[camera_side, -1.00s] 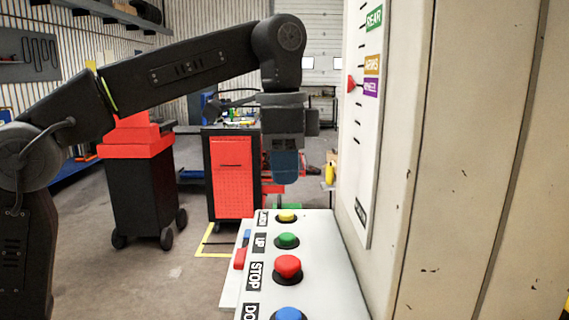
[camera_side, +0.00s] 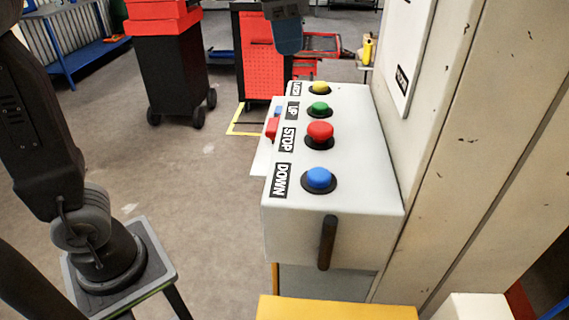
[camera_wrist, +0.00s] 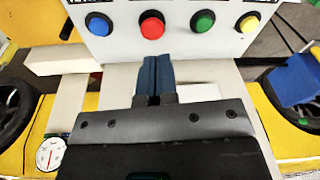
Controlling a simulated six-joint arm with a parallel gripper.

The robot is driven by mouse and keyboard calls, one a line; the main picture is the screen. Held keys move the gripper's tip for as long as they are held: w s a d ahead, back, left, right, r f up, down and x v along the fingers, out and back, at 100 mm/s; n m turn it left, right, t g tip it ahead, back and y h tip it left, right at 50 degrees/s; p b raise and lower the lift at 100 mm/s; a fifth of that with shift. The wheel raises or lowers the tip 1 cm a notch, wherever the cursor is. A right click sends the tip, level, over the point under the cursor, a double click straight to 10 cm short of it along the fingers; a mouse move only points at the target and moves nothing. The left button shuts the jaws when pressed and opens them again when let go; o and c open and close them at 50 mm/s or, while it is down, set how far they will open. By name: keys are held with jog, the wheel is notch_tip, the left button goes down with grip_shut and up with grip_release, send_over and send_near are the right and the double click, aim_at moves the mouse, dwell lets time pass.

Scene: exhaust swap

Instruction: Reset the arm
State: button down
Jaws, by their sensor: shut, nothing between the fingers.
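My gripper (camera_side: 288,38) shows only in part at the top of the side view, above the far end of the control box. Its dark blue fingers (camera_wrist: 156,76) are shut together and empty in the wrist view, pointing at the button panel. The white control box (camera_side: 335,225) carries a blue DOWN button (camera_side: 319,178), a red STOP button (camera_side: 320,131), a green UP button (camera_side: 319,107) and a yellow button (camera_side: 320,87). The gap between fingertips and box is hard to judge.
A dark handle (camera_side: 327,243) sticks out of the box's front. A tall cream column (camera_side: 450,150) stands close on the right. A red and black tool cart (camera_side: 168,65) and a red cabinet (camera_side: 262,65) stand behind on open floor. A round gauge (camera_wrist: 50,153) shows at lower left in the wrist view.

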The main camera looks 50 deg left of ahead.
jog(key=s+a+f+n+t, duration=0.2)
jog(key=s+a+f+n, duration=0.1)
jog(key=s+f, duration=0.3)
jog(key=s+a+f+n+t, duration=0.1)
jog(key=s+a+f+n, duration=0.2)
jog(key=s+f, duration=0.4)
notch_tip(320, 180, down, 4)
jog(key=shift+a+r+n+t, duration=0.15)
jog(key=shift+a+n+t, duration=0.2)
jog(key=shift+a, duration=0.2)
